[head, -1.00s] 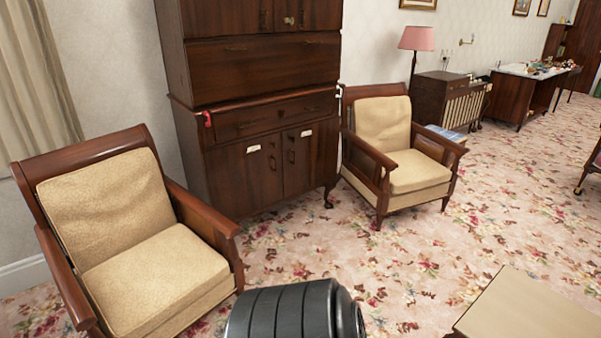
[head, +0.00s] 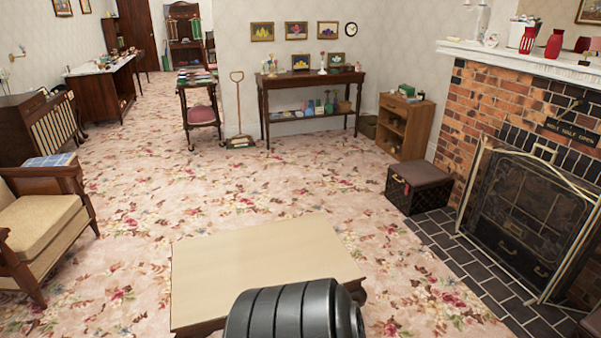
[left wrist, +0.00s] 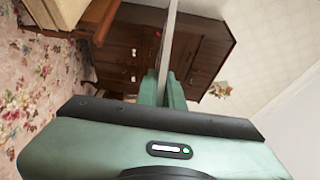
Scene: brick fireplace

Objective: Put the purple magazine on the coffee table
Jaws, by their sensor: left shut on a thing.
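The coffee table (head: 260,265) is low with a pale, bare top and stands in the lower middle of the head view, just ahead of me. In the left wrist view my left gripper (left wrist: 163,88) has its green fingers shut on a thin, flat, pale grey thing (left wrist: 170,35). It shows edge-on and fits the magazine, but no purple cover face is visible. Neither gripper shows in the head view, and my right gripper is in no view.
An armchair (head: 40,225) stands at the left. At the right are a fireplace with a screen (head: 515,215) and a dark box seat (head: 418,186). A console table (head: 312,85) is at the back. Carpet lies free around the coffee table.

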